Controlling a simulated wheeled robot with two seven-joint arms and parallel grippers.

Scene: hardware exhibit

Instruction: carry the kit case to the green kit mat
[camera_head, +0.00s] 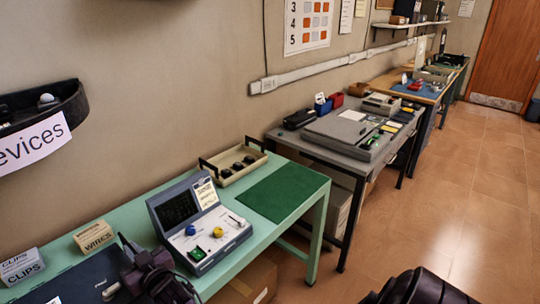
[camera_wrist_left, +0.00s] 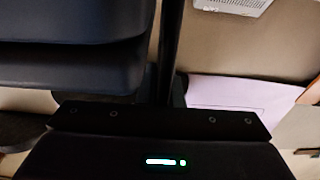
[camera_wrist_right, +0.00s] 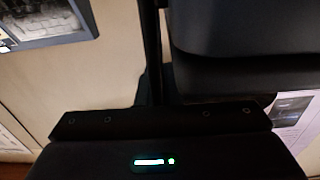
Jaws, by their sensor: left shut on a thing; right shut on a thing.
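The kit case (camera_head: 68,282) is a dark blue box at the lower left of the head view, partly cut off by the picture edge. Its dark side shows at the left of the left wrist view (camera_wrist_left: 70,65) and at the right of the right wrist view (camera_wrist_right: 245,65). My right gripper (camera_head: 128,252) is shut on the case at its right side, around what looks like an upright dark handle. My left gripper is outside the head view; its wrist view shows a similar dark bar beside the case. The green kit mat (camera_head: 284,191) lies bare on the mint table.
On the mint table (camera_head: 300,165), an open blue-grey device (camera_head: 200,222) stands between case and mat. A cream tray (camera_head: 232,165) lies behind the mat. Small WIRES (camera_head: 94,236) and CLIPS (camera_head: 21,266) boxes stand near the case.

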